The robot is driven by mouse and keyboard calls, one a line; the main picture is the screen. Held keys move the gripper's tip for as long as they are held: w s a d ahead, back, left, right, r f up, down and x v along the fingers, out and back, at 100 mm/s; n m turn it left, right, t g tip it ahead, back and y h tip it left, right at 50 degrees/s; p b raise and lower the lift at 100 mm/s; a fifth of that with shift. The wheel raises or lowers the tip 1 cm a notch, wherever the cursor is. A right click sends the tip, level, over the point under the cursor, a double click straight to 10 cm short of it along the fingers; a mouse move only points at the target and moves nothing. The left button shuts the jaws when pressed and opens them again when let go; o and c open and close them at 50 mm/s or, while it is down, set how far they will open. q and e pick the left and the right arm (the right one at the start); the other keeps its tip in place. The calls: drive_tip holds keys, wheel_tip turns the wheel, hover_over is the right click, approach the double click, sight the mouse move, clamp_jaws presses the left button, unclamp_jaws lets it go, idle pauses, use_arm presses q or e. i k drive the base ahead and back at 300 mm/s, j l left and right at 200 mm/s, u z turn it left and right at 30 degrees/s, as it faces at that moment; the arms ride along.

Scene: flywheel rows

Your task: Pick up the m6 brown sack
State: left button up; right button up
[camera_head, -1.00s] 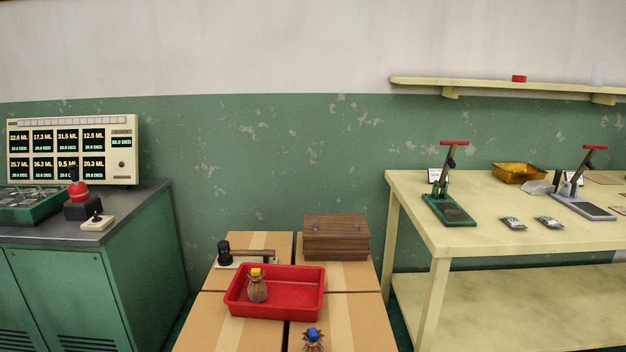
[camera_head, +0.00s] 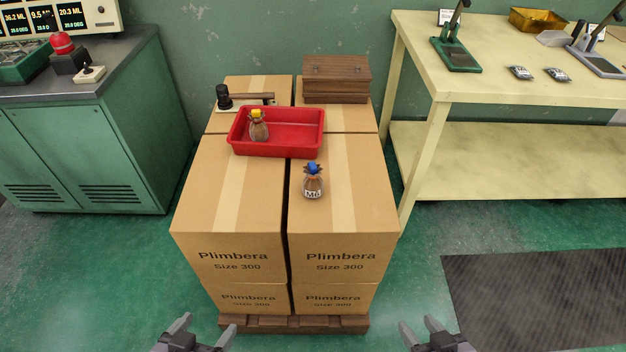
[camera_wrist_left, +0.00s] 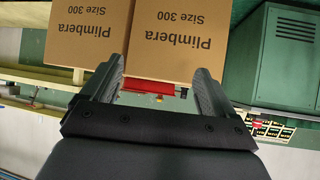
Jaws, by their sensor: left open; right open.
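The m6 brown sack (camera_head: 313,183) has a blue top and a white M6 label. It stands upright on the front right cardboard box, just in front of the red tray (camera_head: 290,151). Another brown sack with a yellow top (camera_head: 258,126) stands inside the tray at its left. My left gripper (camera_head: 205,332) is open and empty at the bottom of the head view, in front of and lower in the picture than the boxes. It also shows open in the left wrist view (camera_wrist_left: 160,90). My right gripper (camera_head: 424,331) is open and empty at the bottom right.
Stacked cardboard boxes (camera_head: 240,220) stand on a wooden pallet (camera_head: 295,326). A wooden chest (camera_head: 336,78) and a dark-knobbed tool (camera_head: 224,97) sit at the back. A green cabinet (camera_head: 90,140) is left; a cream workbench (camera_head: 430,60) is right. Floor in front is clear.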

sight(312, 186)
drive_tip(key=i+l, duration=0.15)
drive_tip(key=l, duration=0.2)
drive_tip(key=i+l, duration=0.2)
drive_tip(key=l, duration=0.15)
drive_tip(key=i+l+z, duration=0.1)
drive_tip(key=l, duration=0.25)
drive_tip(key=i, duration=0.05)
